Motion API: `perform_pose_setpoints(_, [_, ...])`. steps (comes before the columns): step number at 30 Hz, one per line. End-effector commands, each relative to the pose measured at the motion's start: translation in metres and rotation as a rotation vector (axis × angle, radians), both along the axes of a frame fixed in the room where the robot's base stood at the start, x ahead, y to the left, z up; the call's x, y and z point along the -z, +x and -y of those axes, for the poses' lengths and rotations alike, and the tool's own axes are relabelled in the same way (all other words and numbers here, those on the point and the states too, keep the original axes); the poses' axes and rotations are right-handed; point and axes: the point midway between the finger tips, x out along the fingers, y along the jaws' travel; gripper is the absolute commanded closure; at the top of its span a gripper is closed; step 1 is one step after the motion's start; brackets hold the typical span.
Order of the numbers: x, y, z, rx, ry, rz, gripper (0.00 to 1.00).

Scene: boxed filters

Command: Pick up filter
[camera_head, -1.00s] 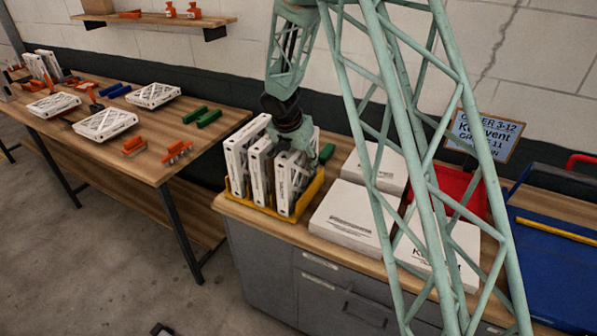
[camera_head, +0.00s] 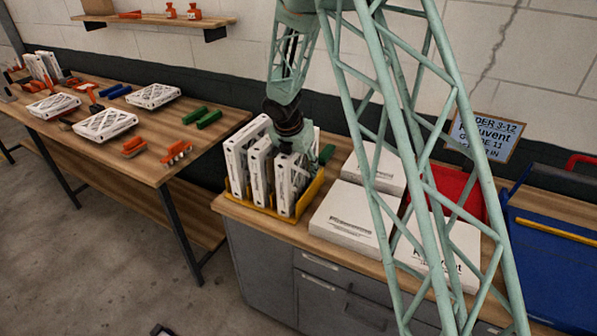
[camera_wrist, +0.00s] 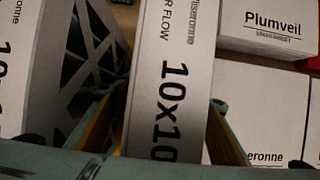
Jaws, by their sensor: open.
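Several white boxed-edge filters stand upright side by side in a yellow rack (camera_head: 262,210) on the grey cabinet's wooden top. My gripper (camera_head: 298,160) is over the rightmost filter (camera_head: 285,190) and hides part of its top. In the wrist view my gripper (camera_wrist: 160,125) is open, one finger on each side of a filter edge (camera_wrist: 172,80) printed "10x10". I cannot tell whether either finger touches it. Another filter (camera_wrist: 30,60) with a lattice face stands just left of it.
White boxes lie right of the rack, including a large flat one (camera_head: 350,217) and one marked "Plumveil" (camera_wrist: 266,25). A red bin (camera_head: 450,190) and blue tray (camera_head: 550,250) are further right. A left table (camera_head: 70,140) holds flat filters and small parts.

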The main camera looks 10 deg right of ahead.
Motion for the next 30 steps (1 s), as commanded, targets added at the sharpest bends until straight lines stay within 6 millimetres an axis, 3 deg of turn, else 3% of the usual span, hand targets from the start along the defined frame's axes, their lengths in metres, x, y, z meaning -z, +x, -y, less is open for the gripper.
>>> perform_pose_setpoints(15, [0.0042,-0.0001,0.0001,0.0,0.0,0.0,0.58])
perform_pose_setpoints(24, [0.0042,-0.0002,0.0,0.0,0.0,0.0,0.86])
perform_pose_setpoints(30, [0.0041,-0.0001,0.0001,0.0,0.0,0.0,0.86])
